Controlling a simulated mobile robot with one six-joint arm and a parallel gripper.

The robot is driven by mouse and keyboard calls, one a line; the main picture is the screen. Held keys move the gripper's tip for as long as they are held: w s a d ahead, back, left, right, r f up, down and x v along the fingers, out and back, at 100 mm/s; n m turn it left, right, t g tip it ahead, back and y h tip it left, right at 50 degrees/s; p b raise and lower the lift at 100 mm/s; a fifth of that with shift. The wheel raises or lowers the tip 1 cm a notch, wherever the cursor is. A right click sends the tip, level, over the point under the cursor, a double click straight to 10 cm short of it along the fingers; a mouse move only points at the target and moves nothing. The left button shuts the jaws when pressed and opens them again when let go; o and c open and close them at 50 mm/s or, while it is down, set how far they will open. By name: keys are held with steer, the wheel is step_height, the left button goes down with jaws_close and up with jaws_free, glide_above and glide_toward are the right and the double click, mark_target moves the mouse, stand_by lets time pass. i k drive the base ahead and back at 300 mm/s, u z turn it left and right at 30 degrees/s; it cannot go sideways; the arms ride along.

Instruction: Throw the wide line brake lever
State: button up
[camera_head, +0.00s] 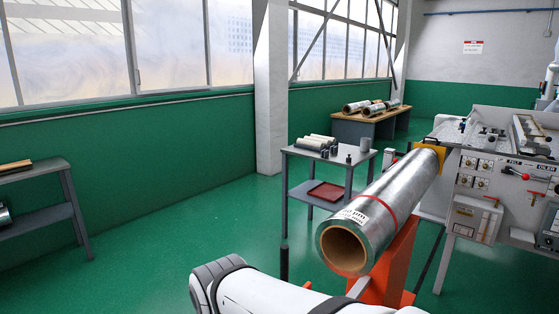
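A grey machine panel (473,178) stands at the right with several levers. One lever with a red knob (524,176) and black hub sits at its upper right. A red-handled lever (491,199) is lower on the left part, and another red-handled lever (534,194) is to its right. The labels are too small to read, so I cannot tell which is the wide line brake lever. The right part of the machine is cut off by the picture edge. A white link of my arm shows at the bottom; my gripper is not in view.
A large foil roll (395,200) on an orange stand (400,262) lies left of the panel, between my arm and the machine. A grey cart (329,158) with small rolls stands behind it. The green floor (165,235) at left is clear.

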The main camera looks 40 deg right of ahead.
mark_target(396, 160)
steer(key=i, duration=3.05)
steer(key=z, duration=2.95)
steer(key=i, duration=0.5)
steer(key=z, duration=0.1)
steer(key=k, duration=0.65)
steer(key=u, duration=0.05)
